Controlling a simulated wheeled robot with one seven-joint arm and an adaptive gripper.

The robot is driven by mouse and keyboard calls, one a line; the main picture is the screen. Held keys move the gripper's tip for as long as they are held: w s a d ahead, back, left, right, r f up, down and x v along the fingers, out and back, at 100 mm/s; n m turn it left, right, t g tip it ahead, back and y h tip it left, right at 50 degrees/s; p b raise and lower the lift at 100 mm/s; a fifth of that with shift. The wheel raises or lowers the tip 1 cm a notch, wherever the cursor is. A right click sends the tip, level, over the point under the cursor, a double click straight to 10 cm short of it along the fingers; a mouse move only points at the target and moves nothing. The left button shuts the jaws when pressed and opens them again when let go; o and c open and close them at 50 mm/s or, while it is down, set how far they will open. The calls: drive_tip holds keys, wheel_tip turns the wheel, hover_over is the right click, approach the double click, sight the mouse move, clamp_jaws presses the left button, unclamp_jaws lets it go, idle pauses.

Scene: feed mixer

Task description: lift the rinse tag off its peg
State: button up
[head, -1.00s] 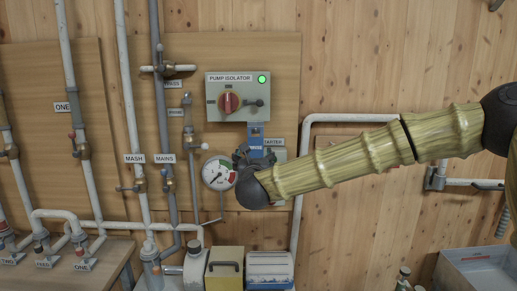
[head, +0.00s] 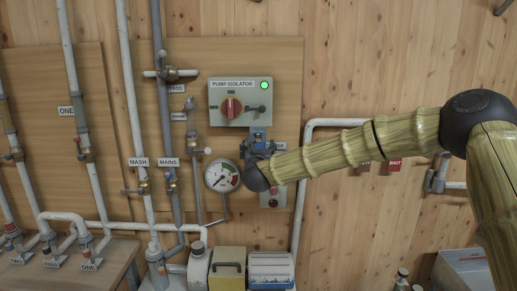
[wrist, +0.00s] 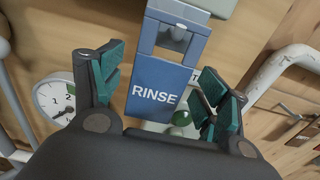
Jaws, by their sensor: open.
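The rinse tag is a blue plate with white RINSE lettering (wrist: 155,93). In the wrist view my gripper (wrist: 162,65) is open, with one dark, green-padded finger on each side of the tag. A gap shows between the tag and each finger. Whether the fingers reach the tag's depth is unclear.
The pump isolator box (head: 240,101) with its red knob is just above. A pressure gauge (head: 222,174) is close on the left; it also shows in the wrist view (wrist: 57,98). A white pipe (head: 304,170) runs on the right. A starter box with a red button (head: 273,201) is below.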

drive_tip(key=shift+w, duration=0.25)
drive_tip(key=c, duration=1.1)
drive_tip(key=shift+r, duration=0.3)
